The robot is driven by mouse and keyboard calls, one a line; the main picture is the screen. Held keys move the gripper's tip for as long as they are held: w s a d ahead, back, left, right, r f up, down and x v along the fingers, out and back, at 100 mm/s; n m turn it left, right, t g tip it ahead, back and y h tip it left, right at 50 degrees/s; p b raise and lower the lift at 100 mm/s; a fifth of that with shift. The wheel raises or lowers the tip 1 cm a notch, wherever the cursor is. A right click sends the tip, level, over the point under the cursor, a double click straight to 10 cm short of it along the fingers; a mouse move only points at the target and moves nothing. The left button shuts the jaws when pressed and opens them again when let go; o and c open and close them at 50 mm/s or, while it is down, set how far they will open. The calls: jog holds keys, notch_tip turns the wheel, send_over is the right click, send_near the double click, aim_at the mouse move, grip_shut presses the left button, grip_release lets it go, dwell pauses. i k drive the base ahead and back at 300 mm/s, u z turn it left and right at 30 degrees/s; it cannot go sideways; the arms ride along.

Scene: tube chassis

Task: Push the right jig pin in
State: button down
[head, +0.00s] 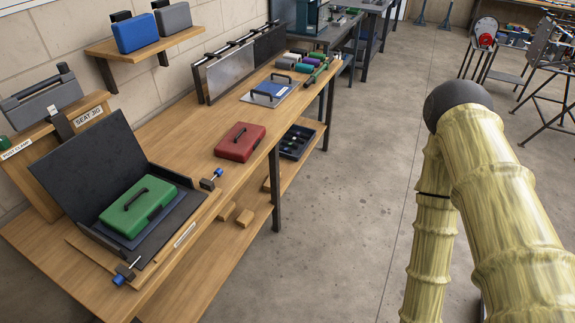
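The seat jig (172,224) stands on the near end of the wooden bench, with a dark upright back plate and a green case (150,208) with a black handle on its base. The right jig pin (218,173) has a blue knob and sits in a small dark block at the jig's right end. Its knob stands out from the block; how deep the pin sits cannot be told. The left jig pin (119,279) has a similar blue knob at the front left end. My gripper is out of view; only my sleeved arm shows at the right, apart from the jig.
A red case (240,142) lies on the bench just beyond the right pin. A plate with a blue item (270,90) lies farther along. Wooden blocks (245,217) and a dark tray (296,142) are on the lower shelf. The floor (350,200) beside the bench is clear.

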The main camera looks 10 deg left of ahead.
aim_at(218, 171)
jog(key=z, duration=0.6)
jog(key=i, duration=2.9)
jog(key=u, duration=3.35)
jog(key=k, duration=0.5)
jog(key=u, duration=0.15)
